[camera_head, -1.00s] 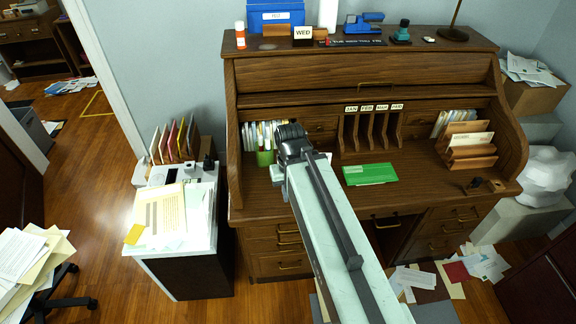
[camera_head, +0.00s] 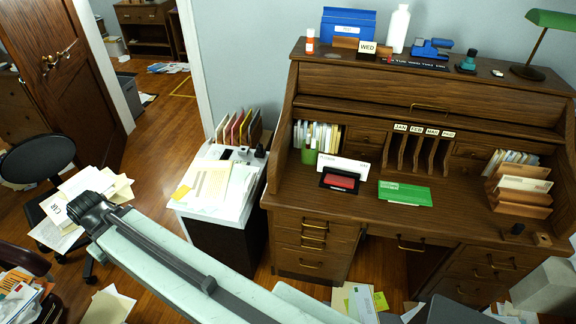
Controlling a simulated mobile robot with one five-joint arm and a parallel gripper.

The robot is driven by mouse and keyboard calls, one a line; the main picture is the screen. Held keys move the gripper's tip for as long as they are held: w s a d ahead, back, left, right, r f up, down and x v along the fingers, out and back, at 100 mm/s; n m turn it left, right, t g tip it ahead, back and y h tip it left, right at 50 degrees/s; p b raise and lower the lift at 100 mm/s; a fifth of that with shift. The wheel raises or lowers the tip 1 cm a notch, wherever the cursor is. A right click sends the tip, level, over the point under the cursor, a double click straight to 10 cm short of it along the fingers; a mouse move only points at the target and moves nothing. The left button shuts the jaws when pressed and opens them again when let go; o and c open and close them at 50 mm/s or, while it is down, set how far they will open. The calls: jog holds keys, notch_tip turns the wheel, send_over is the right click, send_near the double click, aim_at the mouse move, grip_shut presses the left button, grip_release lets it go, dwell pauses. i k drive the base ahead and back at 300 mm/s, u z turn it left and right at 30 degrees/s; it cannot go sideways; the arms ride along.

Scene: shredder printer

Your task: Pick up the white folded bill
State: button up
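My gripper (camera_head: 88,207) is at the far end of my pale arm, at the left of the view, in front of the office chair with papers. I see it from behind; its fingers are hidden, so I cannot tell whether it is open or shut. A white paper slip (camera_head: 343,164) stands upright on the rolltop desk (camera_head: 400,222), behind a small black and red item (camera_head: 340,181). It may be the white folded bill, but I cannot be sure. My gripper is well to the left of it and apart from it.
A white cabinet (camera_head: 212,208) with papers and folders stands left of the desk. The chair (camera_head: 40,157) has a paper pile (camera_head: 85,190). A green booklet (camera_head: 404,193) lies on the desk; letter holders (camera_head: 520,190) stand at its right. Papers litter the floor.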

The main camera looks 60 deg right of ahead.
aim_at(362, 168)
jog(key=u, duration=0.7)
jog(key=k, duration=1.25)
jog(key=z, duration=0.9)
jog(key=i, duration=1)
jog(key=u, duration=0.05)
